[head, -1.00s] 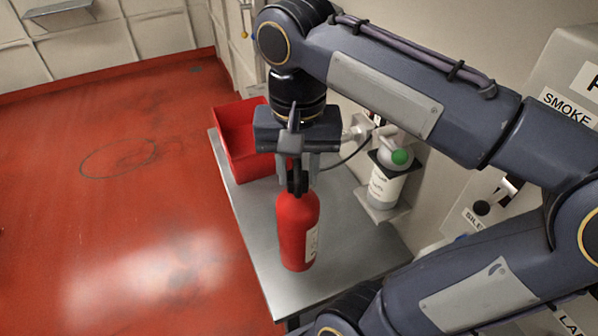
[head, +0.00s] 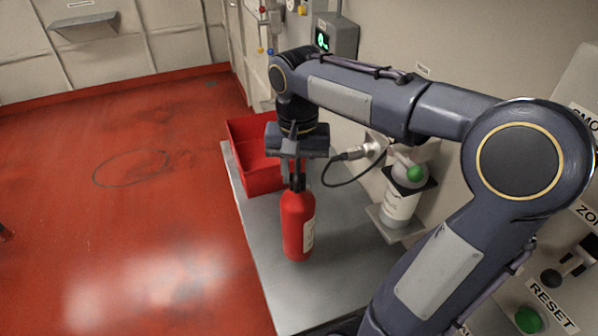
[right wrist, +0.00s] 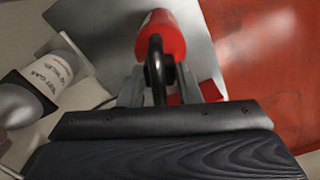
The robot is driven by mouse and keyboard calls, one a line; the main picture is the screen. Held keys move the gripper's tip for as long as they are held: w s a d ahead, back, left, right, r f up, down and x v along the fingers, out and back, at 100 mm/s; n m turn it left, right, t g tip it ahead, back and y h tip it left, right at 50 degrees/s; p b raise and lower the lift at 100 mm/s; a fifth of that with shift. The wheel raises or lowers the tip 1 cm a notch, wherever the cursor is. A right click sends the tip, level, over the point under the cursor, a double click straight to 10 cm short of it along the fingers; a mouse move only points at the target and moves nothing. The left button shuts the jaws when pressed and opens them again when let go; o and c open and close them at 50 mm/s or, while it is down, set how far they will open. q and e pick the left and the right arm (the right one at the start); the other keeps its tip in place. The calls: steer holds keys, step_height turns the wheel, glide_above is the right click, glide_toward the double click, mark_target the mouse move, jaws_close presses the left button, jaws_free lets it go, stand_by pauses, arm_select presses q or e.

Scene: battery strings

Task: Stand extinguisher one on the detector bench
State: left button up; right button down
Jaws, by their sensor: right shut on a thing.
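The red fire extinguisher (head: 297,226) has a black top and a pale label. It is upright at the grey metal bench (head: 345,255), over its middle; I cannot tell whether its base touches the top. My right gripper (head: 296,180) points down and is shut on the extinguisher's black top. In the right wrist view the red extinguisher (right wrist: 163,35) and its black handle show between the fingers (right wrist: 158,88). The gripper hides part of the handle. My left gripper is not in view.
A red open bin (head: 262,185) stands on the bench's far end. A white bottle labelled test gas (head: 400,205) sits on a wall bracket at the right, with a black cable (head: 345,180) near it. A wall panel with a green reset button (head: 529,320) is at the lower right.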

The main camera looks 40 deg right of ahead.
steer(key=shift+w+d+f+b, duration=0.1)
steer(key=shift+w+f+b, duration=0.05)
steer(key=shift+f+b, duration=0.65)
steer(key=shift+w+f+b, duration=0.1)
steer(key=shift+f+b, duration=0.5)
steer(key=shift+f, duration=0.45)
steer(key=c, duration=1.1)
jaws_free()
steer(key=shift+f, duration=0.1)
steer(key=shift+o, duration=0.2)
steer(key=shift+r, duration=0.2)
step_height(320, 180, up, 12)
